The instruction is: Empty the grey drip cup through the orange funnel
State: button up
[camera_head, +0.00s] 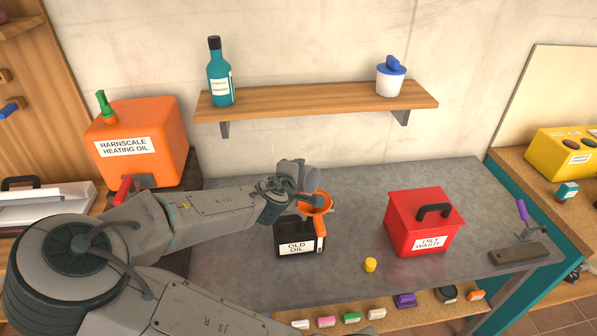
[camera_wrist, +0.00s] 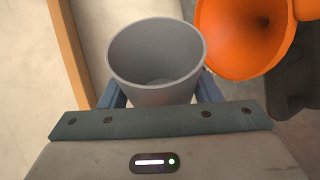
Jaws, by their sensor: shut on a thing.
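My gripper (camera_wrist: 157,97) is shut on the grey drip cup (camera_wrist: 155,75), with one blue-grey finger on each side. In the wrist view I see into the cup; its inner wall and floor look plain grey, and no dark liquid shows. The orange funnel (camera_wrist: 245,35) is just right of the cup. In the head view the cup (camera_head: 311,180) is held above the funnel (camera_head: 318,204), partly hidden by my wrist; its exact tilt is hard to tell. The funnel sits at the top of the black can labelled OLD OIL (camera_head: 297,246).
A red OILY WASTE bin (camera_head: 412,228) stands right of the can. A small yellow cap (camera_head: 370,265) lies between them near the bench front. An orange heating oil tank (camera_head: 138,140) is at left. A shelf (camera_head: 310,100) runs above the bench.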

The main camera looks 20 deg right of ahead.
jog(key=shift+w+r+n+g+h+p, duration=0.15)
jog(key=shift+r+n+g+h+p, duration=0.4)
jog(key=shift+p, duration=1.3)
jog(key=shift+a+f+n+g+y, duration=0.1)
jog(key=shift+f+n+g+y, duration=0.15)
jog(key=shift+f+y, duration=0.1)
jog(key=shift+b, duration=1.05)
jog(key=shift+r+p, duration=0.25)
jog(key=shift+p, duration=0.1)
jog(key=shift+n+g+p, duration=0.35)
jog(key=shift+n+g, duration=0.35)
jog(key=shift+f+h+b, duration=0.3)
jog(key=shift+h+b, duration=0.1)
jog(key=shift+b, duration=1.1)
